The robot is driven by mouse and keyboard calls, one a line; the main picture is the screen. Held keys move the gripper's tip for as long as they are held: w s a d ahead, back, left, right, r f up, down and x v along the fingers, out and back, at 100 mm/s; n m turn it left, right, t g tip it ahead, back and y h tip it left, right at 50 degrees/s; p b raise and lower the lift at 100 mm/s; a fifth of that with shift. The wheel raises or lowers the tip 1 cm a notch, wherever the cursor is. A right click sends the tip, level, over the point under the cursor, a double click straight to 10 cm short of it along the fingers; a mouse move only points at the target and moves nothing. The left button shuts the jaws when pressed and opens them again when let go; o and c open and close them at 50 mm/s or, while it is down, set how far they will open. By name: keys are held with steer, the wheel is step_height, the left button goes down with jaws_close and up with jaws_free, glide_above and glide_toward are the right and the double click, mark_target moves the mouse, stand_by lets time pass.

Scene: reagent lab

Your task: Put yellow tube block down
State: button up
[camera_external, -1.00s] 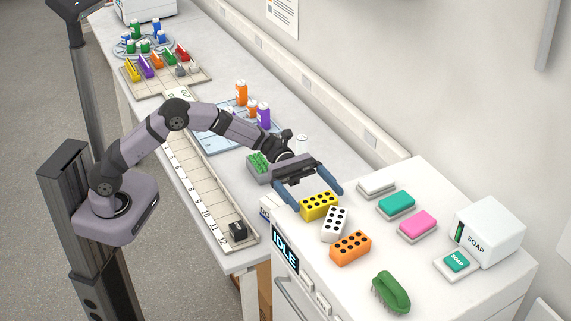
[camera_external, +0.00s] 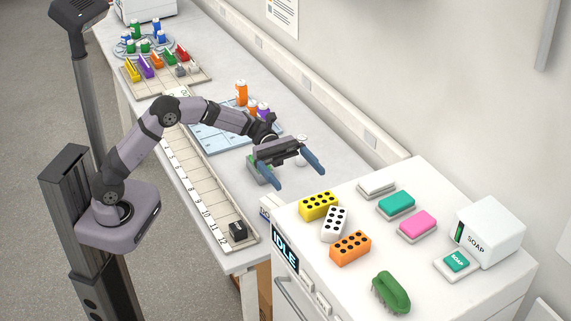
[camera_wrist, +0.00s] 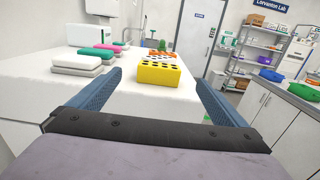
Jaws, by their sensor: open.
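The yellow tube block (camera_external: 318,206), with black holes in its top, stands on the white top of the machine with the IDLE display. It also shows in the wrist view (camera_wrist: 159,75), ahead of my fingers and apart from them. My gripper (camera_external: 296,172) is open and empty, up and to the left of the yellow block in the external view. In the wrist view its two blue fingers (camera_wrist: 159,97) are spread wide, with nothing between them. A white tube block (camera_external: 335,223) and an orange tube block (camera_external: 350,248) stand close to the yellow one.
Teal (camera_external: 397,203) and pink (camera_external: 417,224) sponges, a green brush (camera_external: 391,292) and a soap box (camera_external: 489,232) share the white top (camera_external: 330,287). A numbered rack (camera_external: 203,190) and a green-filled container (camera_external: 258,168) are on the bench, the container partly behind my gripper.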

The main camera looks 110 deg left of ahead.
mark_target(314, 197)
steer(key=w+d+g+y+p, duration=0.1)
steer(key=d+p, duration=0.1)
steer(key=w+d+r+g+y+p, duration=0.1)
steer(key=w+d+g+y+p, duration=0.1)
steer(key=shift+w+r, duration=0.1)
steer(key=shift+w, duration=0.2)
steer(key=shift+p+x, duration=0.45)
steer(key=shift+x, duration=0.7)
steer(key=shift+w+d+p, duration=0.15)
steer(key=shift+w+p, duration=0.05)
steer(key=shift+p, duration=0.25)
steer(key=p+x, duration=0.2)
steer(key=x, duration=0.1)
steer(key=shift+w+d+f+p, duration=0.3)
steer(key=shift+w+d+f, duration=0.1)
steer(key=shift+w+f, duration=0.15)
